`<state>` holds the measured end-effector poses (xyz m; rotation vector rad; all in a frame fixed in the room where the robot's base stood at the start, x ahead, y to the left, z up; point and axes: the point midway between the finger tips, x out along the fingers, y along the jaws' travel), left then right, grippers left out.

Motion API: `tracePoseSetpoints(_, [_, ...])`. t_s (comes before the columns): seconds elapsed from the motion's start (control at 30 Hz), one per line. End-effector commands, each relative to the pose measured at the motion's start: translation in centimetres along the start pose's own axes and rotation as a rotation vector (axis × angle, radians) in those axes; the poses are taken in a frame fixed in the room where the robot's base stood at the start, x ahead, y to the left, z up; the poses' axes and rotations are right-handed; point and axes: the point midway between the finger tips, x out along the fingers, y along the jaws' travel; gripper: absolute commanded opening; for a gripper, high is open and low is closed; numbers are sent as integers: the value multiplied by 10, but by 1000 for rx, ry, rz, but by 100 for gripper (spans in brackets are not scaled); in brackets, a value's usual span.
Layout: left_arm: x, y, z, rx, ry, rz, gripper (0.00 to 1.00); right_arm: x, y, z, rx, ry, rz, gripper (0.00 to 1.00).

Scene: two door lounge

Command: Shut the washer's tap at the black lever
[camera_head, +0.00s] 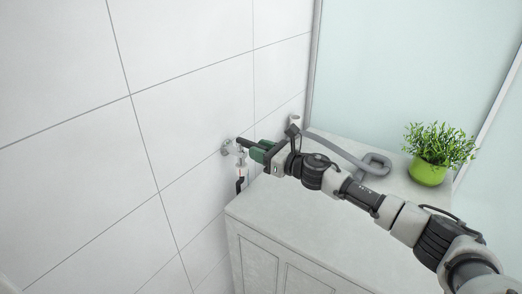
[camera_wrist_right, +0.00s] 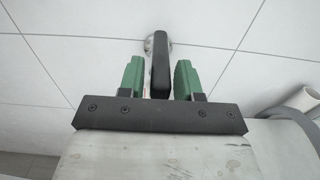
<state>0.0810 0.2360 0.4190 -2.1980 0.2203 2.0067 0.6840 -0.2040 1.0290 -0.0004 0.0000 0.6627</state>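The tap (camera_head: 226,149) is a small metal fitting on the white tiled wall, left of the cabinet. Its black lever (camera_head: 245,142) sticks out from the wall toward my right gripper (camera_head: 259,150). In the right wrist view, the black lever (camera_wrist_right: 160,65) stands between the two green fingers of my right gripper (camera_wrist_right: 158,79). The fingers are open, with a visible gap on each side of the lever. The lever hides much of the tap's round wall plate there. A pale connector with a black hose (camera_head: 240,180) hangs below the tap. My left gripper is not in view.
A pale cabinet (camera_head: 245,213) stands against the wall below my right arm. On its top are a grey bent hose (camera_head: 376,164) and a potted plant (camera_head: 428,174). A white roll (camera_head: 295,120) is at the wall corner. The wall left of the tap is clear.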

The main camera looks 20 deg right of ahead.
Motion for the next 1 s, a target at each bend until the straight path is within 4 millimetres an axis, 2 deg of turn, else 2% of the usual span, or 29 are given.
tracePoseSetpoints(0.03, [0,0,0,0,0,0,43,0,0,0,0,0,0,26])
tracePoseSetpoints(0.2, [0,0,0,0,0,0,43,0,0,0,1,0,0,0])
tracePoseSetpoints(0.67, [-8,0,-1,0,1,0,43,0,2,2,4,0,-39,0])
tracePoseSetpoints(1.0, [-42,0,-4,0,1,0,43,1,12,5,5,2,-261,0])
